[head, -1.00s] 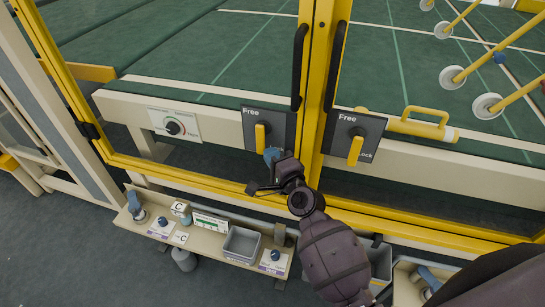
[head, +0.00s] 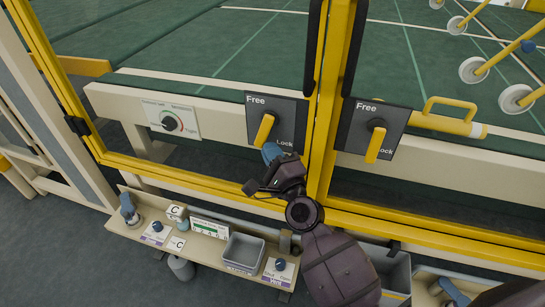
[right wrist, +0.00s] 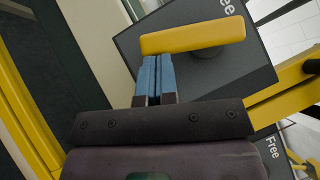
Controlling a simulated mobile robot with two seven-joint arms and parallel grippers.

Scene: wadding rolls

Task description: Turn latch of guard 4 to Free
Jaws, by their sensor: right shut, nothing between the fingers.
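Two dark latch plates marked Free and Lock sit side by side on the yellow-framed guards. The left plate's yellow latch handle (head: 264,130) slants, its lower end toward the left. The right plate's yellow latch handle (head: 374,146) hangs steeply down. No guard number is readable, so I cannot tell which is guard 4. My right gripper (head: 269,153) is shut and empty just below the left handle. In the right wrist view its blue fingertips (right wrist: 157,62) are at the edge of a yellow handle (right wrist: 193,37); contact is hard to tell. My left gripper is not in view.
A yellow guard post (head: 340,100) stands between the plates, with dark grips on it. A dial panel (head: 171,120) is to the left. Below is a shelf with a grey bin (head: 243,252), knobs and labelled blocks. A larger grey bin (head: 386,268) stands beside my arm.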

